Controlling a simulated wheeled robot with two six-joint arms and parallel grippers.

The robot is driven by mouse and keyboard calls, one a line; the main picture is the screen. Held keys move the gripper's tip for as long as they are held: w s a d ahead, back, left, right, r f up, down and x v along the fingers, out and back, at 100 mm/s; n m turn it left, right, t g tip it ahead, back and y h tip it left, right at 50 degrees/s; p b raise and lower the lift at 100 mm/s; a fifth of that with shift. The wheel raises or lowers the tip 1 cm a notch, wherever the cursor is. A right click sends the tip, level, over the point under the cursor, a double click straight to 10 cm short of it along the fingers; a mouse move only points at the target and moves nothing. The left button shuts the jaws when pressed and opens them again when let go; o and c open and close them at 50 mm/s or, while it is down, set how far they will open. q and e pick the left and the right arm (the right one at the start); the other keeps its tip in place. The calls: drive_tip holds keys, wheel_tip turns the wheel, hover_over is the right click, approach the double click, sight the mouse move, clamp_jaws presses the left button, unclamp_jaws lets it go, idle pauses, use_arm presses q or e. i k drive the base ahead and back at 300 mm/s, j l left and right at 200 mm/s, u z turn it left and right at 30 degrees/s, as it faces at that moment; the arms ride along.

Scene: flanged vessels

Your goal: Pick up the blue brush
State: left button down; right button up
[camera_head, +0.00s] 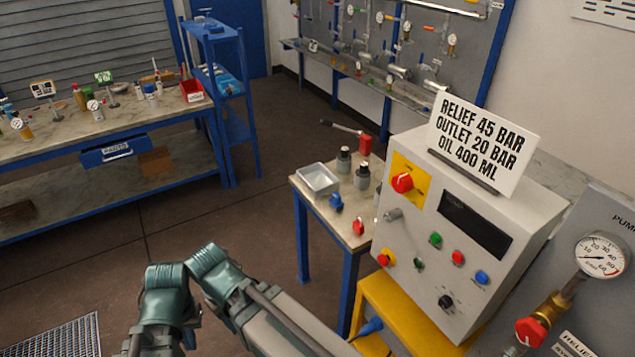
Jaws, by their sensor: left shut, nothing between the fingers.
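I cannot pick out the blue brush for sure. A small blue pointed piece (370,326) shows low beside the yellow stand, partly cut off by my arm, and I cannot tell if it is the brush. My left arm, with teal joints, crosses the bottom of the view, and its forearm runs down to the right. My left gripper is shut and empty; its fingertips are hard to make out at the lower edge. My right gripper is not in view.
A control box (465,230) stands on the yellow stand (395,309) at right. A workbench (60,133) is at left. The floor between is clear.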

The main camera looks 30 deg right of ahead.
sight(335, 204)
drive_tip(key=i+j+z, duration=0.1)
drive_tip(key=i+z, duration=0.3)
drive_tip(key=i, duration=0.15)
drive_tip(key=i+j+z, duration=0.4)
drive_tip(key=i, duration=0.2)
drive_tip(key=i+j+z, duration=0.75)
drive_tip(key=j+z, duration=0.25)
drive_tip(key=i+j+z, duration=0.3)
drive_tip(key=j+z, duration=0.35)
drive_tip(key=i+j+z, duration=0.1)
drive_tip(key=j+z, duration=0.5)
drive_tip(key=j, duration=0.15)
drive_tip(key=j+z, duration=0.3)
drive_tip(key=j, duration=0.25)
drive_tip(key=k+j+z, duration=0.25)
drive_tip(key=j, duration=0.25)
drive_tip(key=i+j, duration=0.05)
drive_tip(key=i, duration=0.05)
